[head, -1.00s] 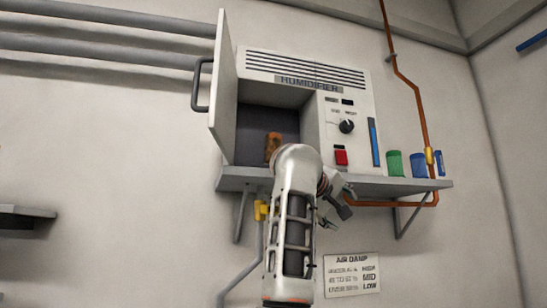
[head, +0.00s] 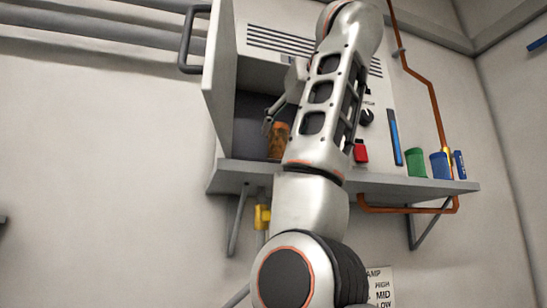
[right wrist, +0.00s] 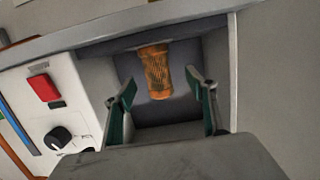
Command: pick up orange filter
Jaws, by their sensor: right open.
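The orange filter (head: 278,140) stands inside the open compartment of the white humidifier (head: 262,55). In the head view my arm covers part of the humidifier's front. My right gripper (head: 270,118) is at the compartment opening, close to the filter. In the right wrist view the filter (right wrist: 156,71) shows between and beyond the two open fingers of the right gripper (right wrist: 160,88). The fingers appear apart from it, with nothing between the pads. My left gripper is not in view.
The humidifier's door (head: 219,70) stands open at the left. The shelf (head: 420,187) holds a green container (head: 416,163) and blue containers (head: 440,165) at the right. An orange pipe (head: 434,100) runs down the wall. A red switch (right wrist: 44,88) is beside the compartment.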

